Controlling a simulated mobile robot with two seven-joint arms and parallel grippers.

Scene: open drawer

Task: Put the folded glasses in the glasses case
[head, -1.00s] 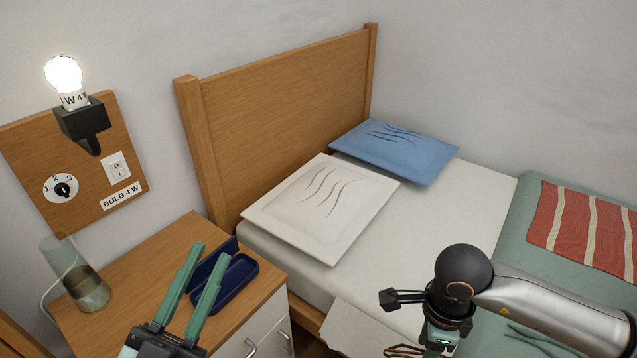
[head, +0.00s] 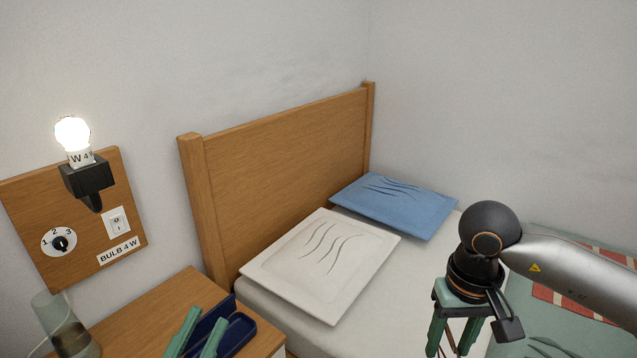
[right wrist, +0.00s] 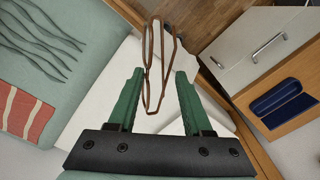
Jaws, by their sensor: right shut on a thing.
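The dark blue glasses case (head: 236,338) stands open on the bedside cabinet; the right wrist view also shows it (right wrist: 275,103) at the right. The folded glasses (right wrist: 150,55), with a thin brown frame, are between the fingers of my right gripper (right wrist: 160,75). That gripper is shut on them and holds them over the bed side, away from the case. In the head view my right gripper (head: 453,340) points down and the glasses are hard to make out. My left gripper (head: 203,326) is open and empty, its fingers in front of the case.
The wooden cabinet top (head: 150,310) carries a glass vessel (head: 68,330) at its left. The bed has a white pillow (head: 320,265) and a blue pillow (head: 395,203). A lit bulb (head: 72,133) is on a wall board above the cabinet.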

